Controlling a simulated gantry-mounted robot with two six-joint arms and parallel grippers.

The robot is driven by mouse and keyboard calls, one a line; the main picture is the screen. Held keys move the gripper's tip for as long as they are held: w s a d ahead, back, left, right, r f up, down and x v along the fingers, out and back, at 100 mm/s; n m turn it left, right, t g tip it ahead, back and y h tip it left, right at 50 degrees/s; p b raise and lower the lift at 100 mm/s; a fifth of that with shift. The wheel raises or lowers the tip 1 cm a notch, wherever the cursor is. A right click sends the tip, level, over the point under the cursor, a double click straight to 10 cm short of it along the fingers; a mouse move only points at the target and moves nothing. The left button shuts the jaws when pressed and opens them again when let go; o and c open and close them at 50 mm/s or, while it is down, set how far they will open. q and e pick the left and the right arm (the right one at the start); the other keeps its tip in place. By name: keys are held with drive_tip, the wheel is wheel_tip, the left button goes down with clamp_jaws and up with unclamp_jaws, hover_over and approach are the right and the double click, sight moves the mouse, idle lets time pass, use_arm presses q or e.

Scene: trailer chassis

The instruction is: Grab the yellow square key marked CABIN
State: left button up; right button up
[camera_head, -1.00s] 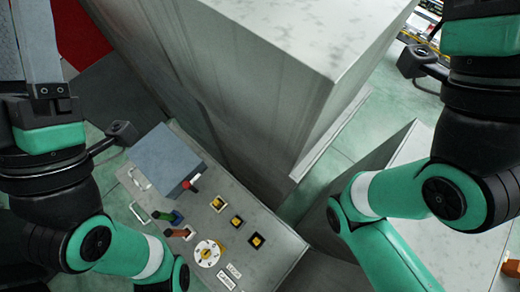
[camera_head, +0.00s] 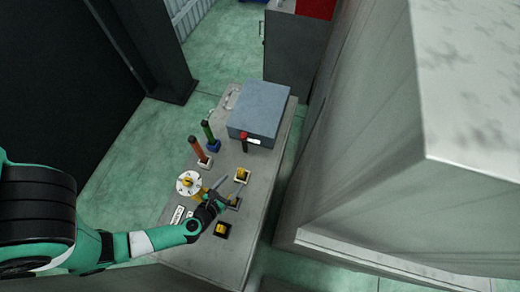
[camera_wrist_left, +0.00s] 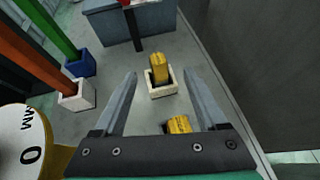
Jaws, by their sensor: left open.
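Yellow keys stand in small square sockets on the grey panel top. One yellow key (camera_head: 243,174) is in a white socket; it also shows in the left wrist view (camera_wrist_left: 159,67), upright and centred between and beyond my fingers. A second yellow key (camera_head: 234,202) sits beside my gripper, and in the left wrist view (camera_wrist_left: 179,125) it is partly hidden by the gripper body. A third yellow key (camera_head: 221,228) is in a black socket nearer the front. I cannot read the CABIN mark on any. My left gripper (camera_head: 230,186) is open and empty over the panel. My right gripper is out of view.
A red peg (camera_head: 196,147) and a green peg (camera_head: 208,131) stand left of the keys. A white dial (camera_head: 188,183) lies near them. A blue-grey box (camera_head: 259,109) and red-topped lever (camera_head: 244,138) stand behind. A tall grey block (camera_head: 380,150) rises to the right.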

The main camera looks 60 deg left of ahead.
sight(239, 172)
use_arm(q)
drive_tip(key=x, duration=0.3)
drive_tip(key=b+x, duration=0.1)
drive_tip(key=x, duration=0.2)
drive_tip(key=shift+s+a+f+b, duration=0.1)
drive_tip(key=shift+s+a+b, duration=0.05)
drive_tip(key=shift+a+b, duration=0.2)
drive_tip(key=b+x, duration=0.1)
drive_tip(key=x, duration=0.4)
drive_tip(key=shift+w+d+b, duration=0.1)
drive_tip(key=shift+w+b, duration=0.15)
drive_tip(key=shift+b, duration=0.15)
clamp_jaws()
